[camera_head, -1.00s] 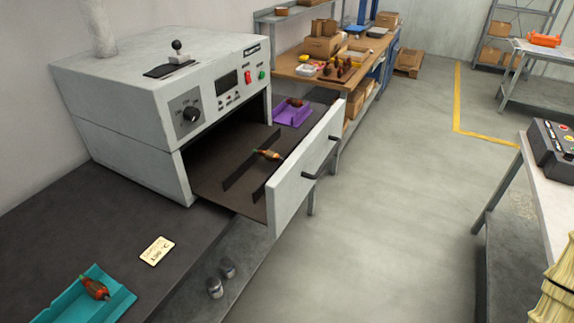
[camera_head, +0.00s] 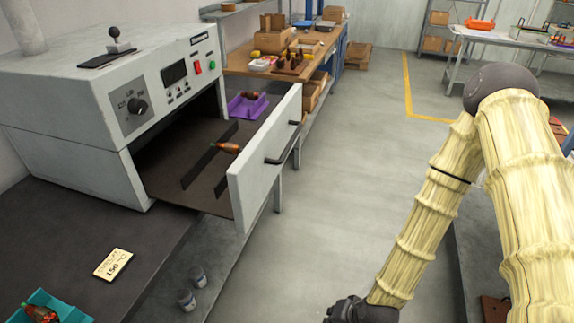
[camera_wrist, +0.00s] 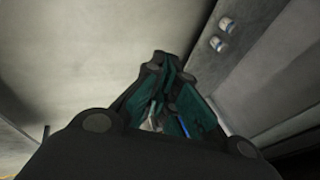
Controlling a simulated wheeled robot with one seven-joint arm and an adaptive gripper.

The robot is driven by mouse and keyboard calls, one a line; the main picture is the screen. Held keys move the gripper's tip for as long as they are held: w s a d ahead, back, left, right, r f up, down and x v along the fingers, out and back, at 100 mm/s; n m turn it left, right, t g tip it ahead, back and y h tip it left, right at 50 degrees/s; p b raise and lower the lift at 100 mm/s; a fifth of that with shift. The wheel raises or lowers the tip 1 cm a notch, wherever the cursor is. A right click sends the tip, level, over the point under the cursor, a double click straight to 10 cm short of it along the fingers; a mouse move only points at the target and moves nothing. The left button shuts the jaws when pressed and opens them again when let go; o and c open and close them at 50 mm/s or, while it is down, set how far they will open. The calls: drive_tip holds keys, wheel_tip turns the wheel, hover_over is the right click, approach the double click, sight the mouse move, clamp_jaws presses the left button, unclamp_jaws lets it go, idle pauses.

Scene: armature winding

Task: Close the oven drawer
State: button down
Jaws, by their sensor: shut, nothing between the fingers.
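The oven (camera_head: 105,110) is a grey box on the dark bench at the left in the head view. Its drawer (camera_head: 262,158) is pulled out, with a light front panel and a dark handle (camera_head: 284,148). An orange armature (camera_head: 228,148) lies across the rails in the drawer. My gripper shows in the wrist view (camera_wrist: 168,100), shut and empty, with the floor beyond it. In the head view my arm hangs at the right and its dark wrist is at the bottom edge. The fingertips are out of that view. The wrist is well apart from the drawer front.
A teal tray (camera_head: 82,318) with an armature and a card (camera_head: 113,264) are on the bench (camera_head: 60,240). A purple tray (camera_head: 242,113) stands behind the drawer. Two small metal cups (camera_head: 186,298) sit below the bench. The floor (camera_head: 335,150) before the drawer is clear.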

drive_tip(key=w+a+r+m+t+y+b, duration=0.2)
drive_tip(key=w+a+r+t+b, duration=0.15)
drive_tip(key=w, duration=0.55)
drive_tip(key=m+t+y+b, duration=0.3)
drive_tip(key=m+t+b, duration=0.3)
drive_tip(key=t+b, duration=0.25)
approach(283, 143)
drive_tip(key=s+d, duration=0.6)
drive_tip(key=shift+s+a+x, duration=0.2)
drive_tip(key=shift+a+x, duration=0.2)
drive_tip(key=shift+x, duration=1.7)
drive_tip(key=shift+s+a+x, duration=0.2)
drive_tip(key=shift+a+x, duration=0.15)
drive_tip(key=shift+x, duration=1.75)
drive_tip(key=shift+s+a+x, duration=0.2)
drive_tip(key=shift+a+x, duration=0.2)
drive_tip(key=shift+x, duration=1.65)
